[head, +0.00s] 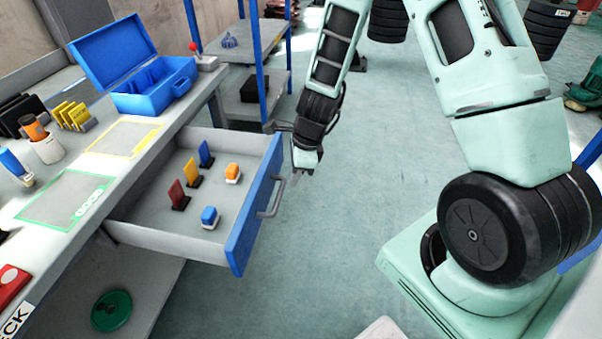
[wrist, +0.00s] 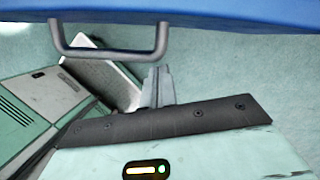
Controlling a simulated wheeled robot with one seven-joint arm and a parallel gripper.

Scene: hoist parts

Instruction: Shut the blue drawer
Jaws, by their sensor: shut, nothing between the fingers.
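The blue drawer (head: 250,212) stands pulled out from the grey workbench at the left of the head view. Its front is blue with a grey bar handle (head: 271,196). Inside lie two blue pieces, a red piece and two orange-topped pieces or similar small parts. My gripper (head: 305,172) is shut and empty, just to the right of the drawer front near its far end. In the wrist view the blue drawer front (wrist: 200,14) spans the top, with the handle (wrist: 108,52) below it. My fingertips (wrist: 158,75) show close to the handle, apart from it as far as I can tell.
An open blue toolbox (head: 150,88) stands on the bench (head: 120,165). A blue-posted shelf (head: 262,75) stands behind the drawer. A green disc (head: 111,311) lies on the lower shelf. The floor (head: 345,240) right of the drawer is clear up to my base.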

